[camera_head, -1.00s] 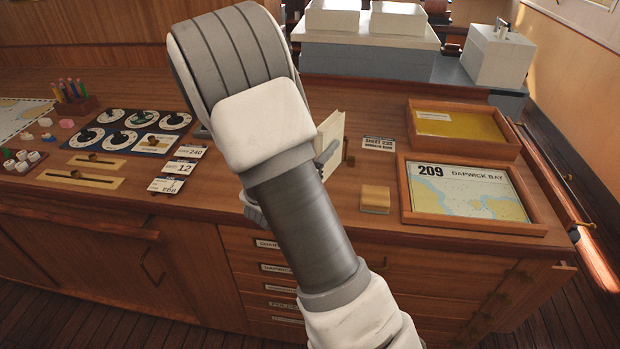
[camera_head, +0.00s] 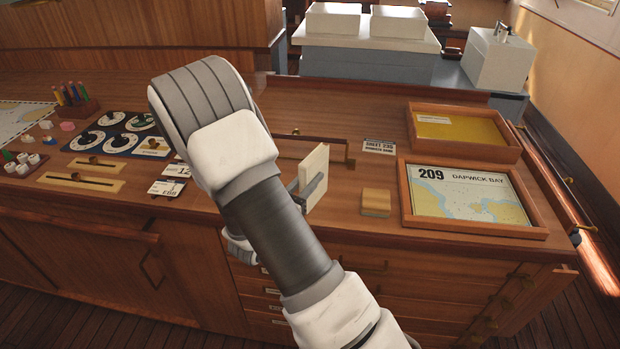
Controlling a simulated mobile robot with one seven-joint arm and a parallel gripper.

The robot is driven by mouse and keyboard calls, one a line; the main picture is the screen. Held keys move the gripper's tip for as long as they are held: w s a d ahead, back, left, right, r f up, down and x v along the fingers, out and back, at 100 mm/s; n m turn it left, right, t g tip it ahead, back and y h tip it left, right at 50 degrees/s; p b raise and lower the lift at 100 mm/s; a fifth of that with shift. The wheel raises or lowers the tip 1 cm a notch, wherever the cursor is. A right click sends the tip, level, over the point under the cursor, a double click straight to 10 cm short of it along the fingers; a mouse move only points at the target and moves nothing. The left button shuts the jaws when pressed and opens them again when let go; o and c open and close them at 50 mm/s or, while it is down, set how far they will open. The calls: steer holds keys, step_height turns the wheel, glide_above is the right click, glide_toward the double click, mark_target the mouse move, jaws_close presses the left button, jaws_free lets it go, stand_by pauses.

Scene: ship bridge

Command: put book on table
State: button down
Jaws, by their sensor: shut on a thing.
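A cream-coloured book (camera_head: 314,163) stands upright, edge toward the camera, at the middle of the wooden table (camera_head: 372,95). My gripper (camera_head: 309,189) is shut on the book; one grey finger shows against its lower part. The rest of the gripper is hidden behind my arm. I cannot tell whether the book's lower edge touches the tabletop.
A small tan block (camera_head: 376,203) lies just right of the book. Farther right are a framed chart (camera_head: 468,234) and a yellow-bottomed tray (camera_head: 463,152). A low wooden rail (camera_head: 325,143) is behind the book. Dials (camera_head: 91,141) and cards fill the left.

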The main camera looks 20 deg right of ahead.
steer(key=shift+f, duration=0.15)
steer(key=c, duration=0.7)
jaws_free()
